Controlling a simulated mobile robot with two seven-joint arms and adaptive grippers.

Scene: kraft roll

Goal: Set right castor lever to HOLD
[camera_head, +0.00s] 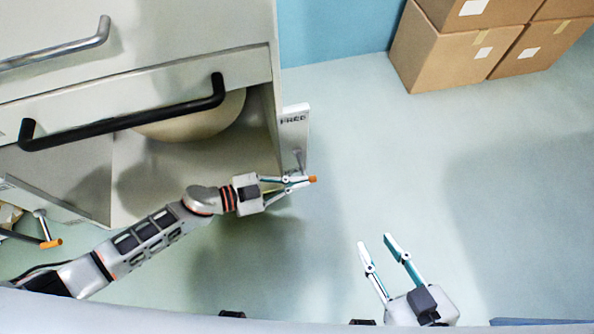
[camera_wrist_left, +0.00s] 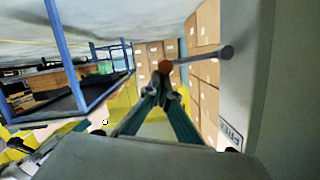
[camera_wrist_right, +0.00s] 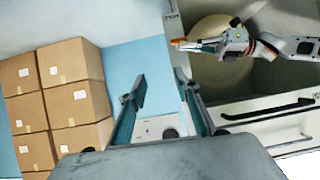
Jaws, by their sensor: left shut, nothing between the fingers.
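The right castor lever (camera_head: 299,158) is a grey rod with an orange tip (camera_head: 313,179), on the narrow pale panel (camera_head: 295,118) marked FREE at the cabinet's right edge. My left gripper (camera_head: 305,180) is shut and empty, its fingertips right by the orange tip. In the left wrist view the orange tip (camera_wrist_left: 165,67) shows just beyond the closed fingertips (camera_wrist_left: 160,88), and the rod (camera_wrist_left: 205,56) runs right to the panel. I cannot tell whether they touch. My right gripper (camera_head: 376,243) is open and empty over the floor, away from the lever.
The cabinet (camera_head: 180,85) has a black bar handle (camera_head: 125,122) and a pale roll (camera_head: 195,118) below it. Another orange-tipped lever (camera_head: 47,232) is at the far left. Cardboard boxes (camera_head: 450,60) stand at the back right. The floor (camera_head: 400,160) between is clear.

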